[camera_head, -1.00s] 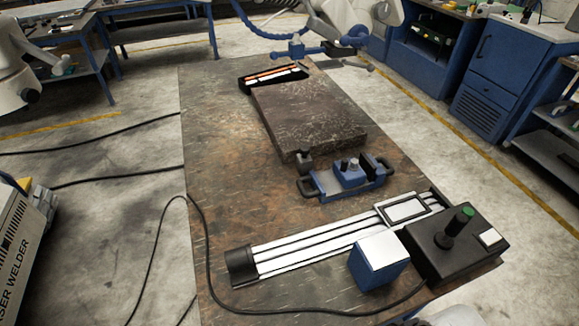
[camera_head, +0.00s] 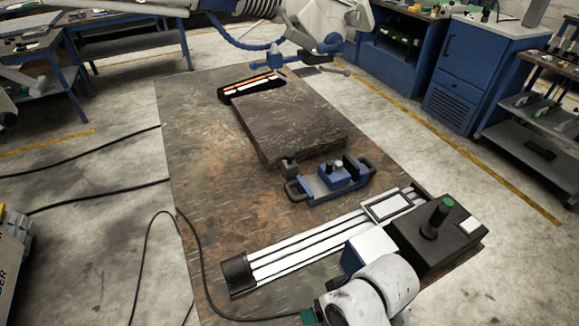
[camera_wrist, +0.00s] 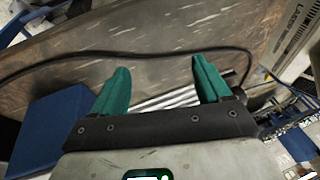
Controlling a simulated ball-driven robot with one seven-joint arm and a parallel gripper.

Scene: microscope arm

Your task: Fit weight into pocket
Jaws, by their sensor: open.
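A small dark block (camera_head: 289,167), which may be the weight, stands at the left end of a blue fixture (camera_head: 322,198) with black handles. The fixture lies beside a thick dark slab. It has a raised blue part with a light knob on it; I cannot make out a pocket for certain.
A white-railed slide (camera_head: 305,245) carries a black box (camera_head: 440,235) with a green-topped knob. A white-topped blue box (camera_head: 370,243) stands close to my arm; its blue side shows in the wrist view (camera_wrist: 50,130). A cable crosses the table (camera_head: 195,160). The slab (camera_head: 290,125) fills the middle.

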